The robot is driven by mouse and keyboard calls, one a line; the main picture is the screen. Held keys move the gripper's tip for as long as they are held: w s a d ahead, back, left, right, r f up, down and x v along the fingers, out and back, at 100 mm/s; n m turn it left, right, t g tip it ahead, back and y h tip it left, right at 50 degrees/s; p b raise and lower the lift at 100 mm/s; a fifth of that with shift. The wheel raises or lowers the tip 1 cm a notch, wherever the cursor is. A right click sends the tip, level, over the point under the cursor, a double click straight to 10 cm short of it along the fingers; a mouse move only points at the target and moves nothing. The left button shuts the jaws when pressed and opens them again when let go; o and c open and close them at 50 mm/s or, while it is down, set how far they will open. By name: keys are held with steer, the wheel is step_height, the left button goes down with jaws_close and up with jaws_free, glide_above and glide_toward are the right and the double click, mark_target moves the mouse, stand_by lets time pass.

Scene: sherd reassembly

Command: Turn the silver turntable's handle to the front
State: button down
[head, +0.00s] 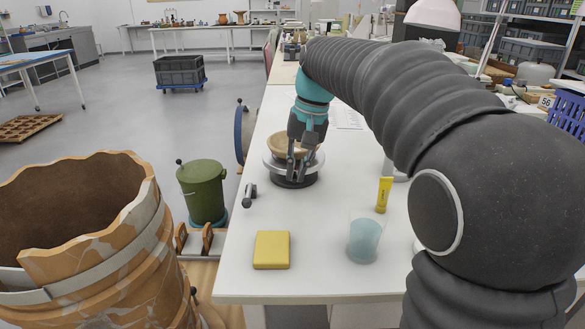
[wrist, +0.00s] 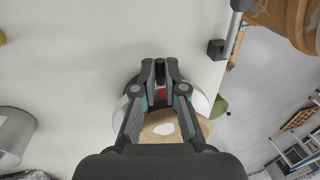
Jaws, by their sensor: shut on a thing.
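The silver turntable (head: 272,170) stands on the white table with a dark base under it. A tan bowl-shaped sherd vessel (head: 279,146) sits on its disc. My gripper (head: 293,178) reaches down over the near side of the turntable, in front of the vessel. In the wrist view my gripper (wrist: 160,78) is shut on a dark upright piece (wrist: 160,70), which looks like the turntable's handle. The disc rim (wrist: 201,102) and the vessel show partly behind the fingers there. In the head view the fingers hide the handle.
On the white table (head: 320,270) a yellow block (head: 272,250), a cup with blue contents (head: 364,240) and a yellow tube (head: 384,195) stand nearer me. A dark-headed tool (head: 249,195) lies by the left edge. A large patched jar (head: 90,235) and green bin (head: 204,190) stand left.

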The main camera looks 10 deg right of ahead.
steer(key=c, duration=1.2)
jaws_free()
steer(key=r, duration=0.4)
steer(key=d+r, duration=0.1)
steer(key=r, duration=0.2)
steer(key=d+r, duration=0.1)
steer(key=r, duration=0.3)
steer(key=shift+s+d+r, duration=0.1)
steer(key=shift+d+r, duration=0.05)
steer(key=shift+r, duration=0.2)
